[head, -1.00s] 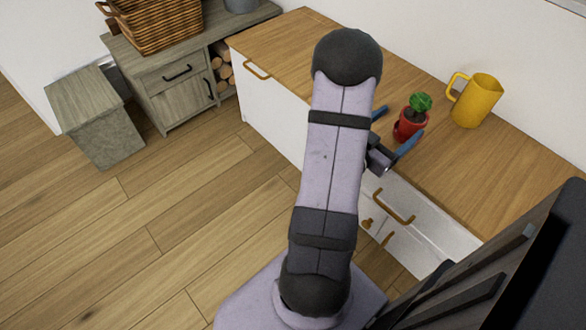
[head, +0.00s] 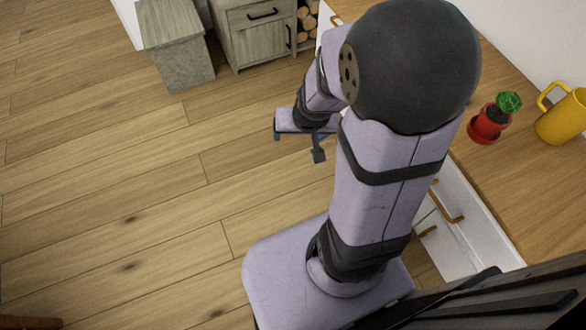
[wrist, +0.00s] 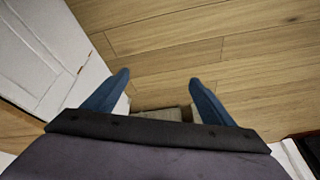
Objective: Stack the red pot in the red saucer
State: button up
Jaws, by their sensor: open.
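A yellow jug (head: 563,118) stands on the wooden counter (head: 525,185), right of the pot. White drawers with brass handles (head: 446,205) form the counter's front. A grey box (head: 177,50) and a grey cabinet (head: 262,35) stand at the back.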

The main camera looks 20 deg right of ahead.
jog(key=s+a+r+n+g, duration=0.2)
jog(key=s+a+n+g, duration=0.2)
jog(key=s, duration=0.6)
jog(key=shift+a+r+y, duration=0.25)
jog(key=shift+a+y, duration=0.05)
jog(key=shift+a, duration=0.85)
notch_tip(320, 180, up, 44)
jog(key=p, duration=4.4)
jog(key=shift+r, duration=0.15)
